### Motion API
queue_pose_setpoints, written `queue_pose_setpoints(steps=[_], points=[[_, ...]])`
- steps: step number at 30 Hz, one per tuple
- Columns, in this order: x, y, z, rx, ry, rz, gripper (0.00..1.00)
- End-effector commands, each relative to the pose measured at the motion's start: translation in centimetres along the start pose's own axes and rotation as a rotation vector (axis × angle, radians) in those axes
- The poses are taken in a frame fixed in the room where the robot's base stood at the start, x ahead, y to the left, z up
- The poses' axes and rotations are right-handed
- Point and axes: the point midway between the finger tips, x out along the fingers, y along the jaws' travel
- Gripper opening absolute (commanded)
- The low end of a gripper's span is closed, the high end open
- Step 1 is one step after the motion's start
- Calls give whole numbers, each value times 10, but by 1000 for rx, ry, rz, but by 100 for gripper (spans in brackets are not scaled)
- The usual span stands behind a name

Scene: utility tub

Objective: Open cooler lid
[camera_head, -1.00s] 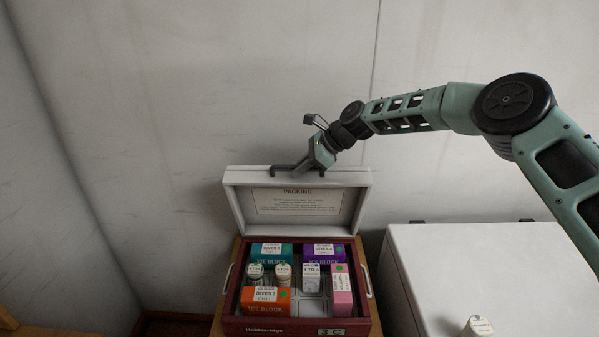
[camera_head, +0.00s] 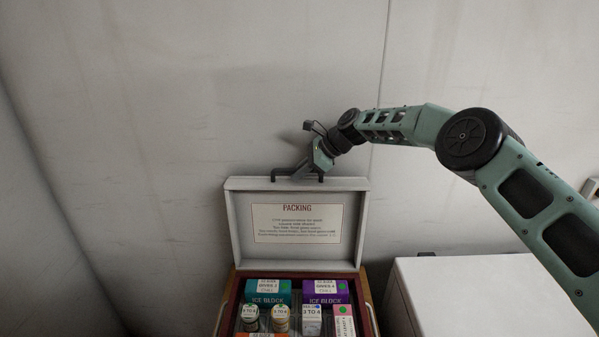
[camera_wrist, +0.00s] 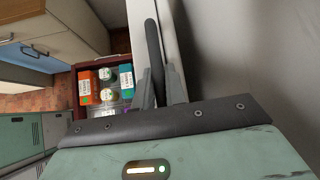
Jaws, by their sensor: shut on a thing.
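The cooler lid (camera_head: 234,225) stands raised, close to upright, at the back of the cooler, with a "PACKING" sheet (camera_head: 297,223) on its inner face. My gripper (camera_head: 302,173) is at the lid's top edge, shut on the dark lid handle (camera_head: 280,174). In the wrist view, the fingers (camera_wrist: 160,90) are on either side of the dark handle bar (camera_wrist: 153,45). The dark red cooler body (camera_head: 233,300) is open below, its front cut off by the frame's lower edge.
The cooler holds a teal ice block (camera_head: 268,292), a purple ice block (camera_head: 325,292), small vials (camera_head: 281,318) and other boxes. A white chest (camera_head: 480,295) stands to the right. A grey wall (camera_head: 150,120) is close behind the lid.

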Motion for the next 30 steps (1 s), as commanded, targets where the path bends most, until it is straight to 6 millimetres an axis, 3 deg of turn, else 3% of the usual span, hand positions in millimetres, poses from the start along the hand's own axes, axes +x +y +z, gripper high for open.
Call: queue_pose_setpoints(steps=[6,7,8,19,23,30], points=[[1,1,-1,-1,2,2,0],[1,1,-1,-1,2,2,18],[1,1,-1,-1,2,2,22],[-4,0,-1,0,1,0,22],[-21,0,-2,-1,1,-2,22],[-74,0,-4,-2,2,-4,22]])
